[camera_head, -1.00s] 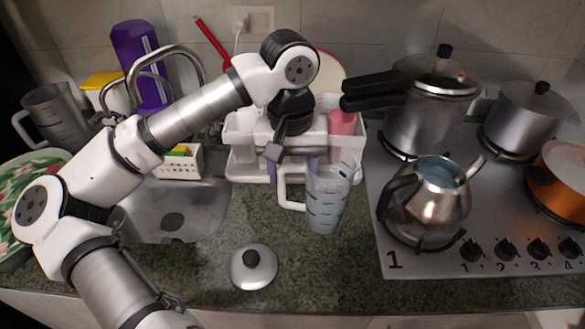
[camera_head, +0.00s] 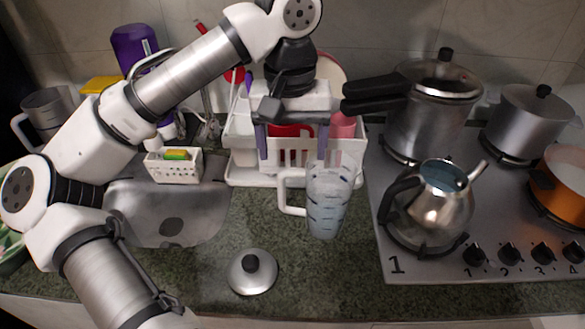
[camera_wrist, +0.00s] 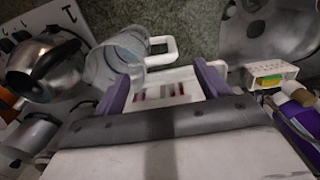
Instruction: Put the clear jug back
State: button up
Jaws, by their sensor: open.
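The clear jug (camera_head: 328,205) with blue measuring marks stands upright on the green counter, left of the stove and in front of the white dish rack. Its white handle (camera_head: 290,192) points left. It also shows in the wrist view (camera_wrist: 112,58), beyond the finger on the left. My gripper (camera_head: 292,152) is open, with purple fingers spread and nothing between them. It is above the dish rack, behind and above the jug, apart from the handle. In the wrist view, the gap between the fingers (camera_wrist: 163,84) faces the rack.
The white dish rack (camera_head: 240,178) holds red and pink items. A metal kettle (camera_head: 440,212) sits on the stove to the right of the jug. A pot lid (camera_head: 240,275) lies in front. A white sponge basket (camera_head: 180,168) is by the sink. Another jug (camera_head: 48,110) stands far left.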

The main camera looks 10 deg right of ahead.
jog(key=shift+r, duration=2.75)
